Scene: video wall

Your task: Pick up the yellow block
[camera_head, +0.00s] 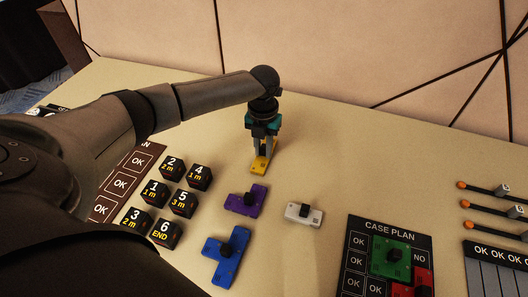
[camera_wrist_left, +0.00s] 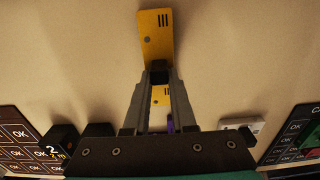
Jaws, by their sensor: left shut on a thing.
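The yellow block (camera_head: 260,165) is a flat, long piece near the back middle of the table in the head view. It has a black knob on top, seen in the left wrist view, where the block (camera_wrist_left: 155,38) points away between the fingers. My left gripper (camera_head: 264,150) reaches down over it from above, its fingers shut on the knob (camera_wrist_left: 158,73). I cannot tell whether the block touches the table or is just off it. My right gripper is not in view.
A purple block (camera_head: 246,201), a blue block (camera_head: 226,256) and a white block (camera_head: 304,215) lie nearer. Numbered black cubes (camera_head: 172,168) stand at left. A case plan board (camera_head: 355,254) with green and red pieces is at right. Orange-tipped sticks (camera_head: 480,187) lie farther right. The table behind is clear.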

